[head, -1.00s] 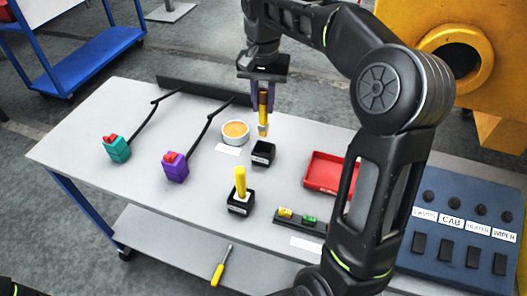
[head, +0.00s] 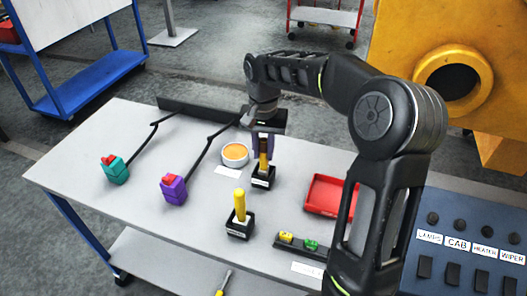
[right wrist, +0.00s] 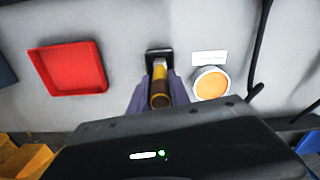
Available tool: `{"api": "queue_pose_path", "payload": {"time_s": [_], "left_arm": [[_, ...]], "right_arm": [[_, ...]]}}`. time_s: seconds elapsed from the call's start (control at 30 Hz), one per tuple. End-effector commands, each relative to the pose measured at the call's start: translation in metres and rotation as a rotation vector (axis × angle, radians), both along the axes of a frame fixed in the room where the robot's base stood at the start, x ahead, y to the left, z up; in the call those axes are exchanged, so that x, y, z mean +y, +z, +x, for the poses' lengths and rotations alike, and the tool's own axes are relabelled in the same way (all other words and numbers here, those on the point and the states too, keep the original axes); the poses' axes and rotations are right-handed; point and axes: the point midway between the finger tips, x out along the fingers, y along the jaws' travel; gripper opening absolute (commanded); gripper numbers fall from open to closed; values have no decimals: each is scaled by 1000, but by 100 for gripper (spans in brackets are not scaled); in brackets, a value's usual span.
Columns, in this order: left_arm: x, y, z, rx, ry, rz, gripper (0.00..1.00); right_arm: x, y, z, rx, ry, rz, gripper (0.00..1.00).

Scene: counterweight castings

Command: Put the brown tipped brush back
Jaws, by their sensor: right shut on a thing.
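The brown tipped brush (head: 263,163) has a yellow and brown handle and a pale lower end. My right gripper (head: 263,148) is shut on its handle and holds it about upright. The brush's lower end is at the mouth of a small black holder (head: 262,182); I cannot tell how deep it sits. In the right wrist view the brush (right wrist: 160,88) is between the purple fingers, its pale end over the black holder (right wrist: 153,57). A second brush with a plain yellow handle (head: 239,204) stands in another black holder (head: 238,231). My left gripper is not in view.
A cup with orange contents (head: 235,155) stands just left of the holder. A red tray (head: 312,195) is to the right. A black rack with yellow and green pieces (head: 298,245) is in front. Teal (head: 115,172) and purple (head: 173,190) blocks with dark rods lie left.

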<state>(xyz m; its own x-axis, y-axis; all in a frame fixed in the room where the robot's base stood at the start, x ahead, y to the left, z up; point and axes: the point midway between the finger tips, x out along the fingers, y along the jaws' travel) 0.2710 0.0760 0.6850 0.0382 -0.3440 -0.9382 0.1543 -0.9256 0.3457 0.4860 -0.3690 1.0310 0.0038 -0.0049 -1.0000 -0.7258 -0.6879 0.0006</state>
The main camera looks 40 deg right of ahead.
Motion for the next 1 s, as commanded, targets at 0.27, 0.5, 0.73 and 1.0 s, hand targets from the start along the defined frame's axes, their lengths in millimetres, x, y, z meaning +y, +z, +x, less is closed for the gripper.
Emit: {"api": "queue_pose_path", "payload": {"time_s": [0.27,0.5,0.73,1.0], "left_arm": [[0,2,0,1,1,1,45],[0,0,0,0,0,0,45],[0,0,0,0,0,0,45],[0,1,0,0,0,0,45]], "right_arm": [[0,-11,0,-1,0,0,0],[0,-13,0,-1,0,1,26],[0,-13,0,-1,0,1,44],[0,-12,0,-1,-1,1,44]]}}
